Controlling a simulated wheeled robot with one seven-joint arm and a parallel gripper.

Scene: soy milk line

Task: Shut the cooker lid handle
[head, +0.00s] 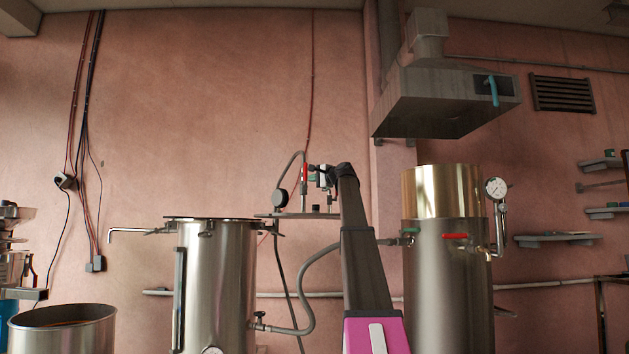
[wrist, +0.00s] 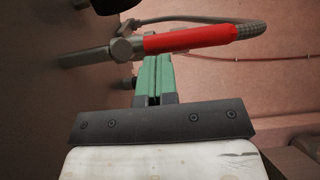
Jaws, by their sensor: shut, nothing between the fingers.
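A tall steel vessel (head: 218,285) with a flat dark-edged top (head: 210,218) stands left of centre in the head view. A second steel vessel (head: 440,290) with a brass-coloured upper part (head: 440,192) stands right of my arm, with a red handle (head: 455,236) on its front. I cannot tell for sure which part is the cooker lid handle. My gripper (head: 324,179) is up near a wall shelf, between the vessels and apart from both. In the wrist view its green fingers (wrist: 153,62) are shut and empty, below a red-sleeved metal pipe (wrist: 190,39); contact is unclear.
The small shelf (head: 290,215) carries fittings beside my gripper. A grey hose (head: 318,262) runs from the left vessel towards the right one. A steel hood (head: 445,95) hangs above the right vessel, which has a gauge (head: 496,188). An open pot (head: 62,325) stands lower left.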

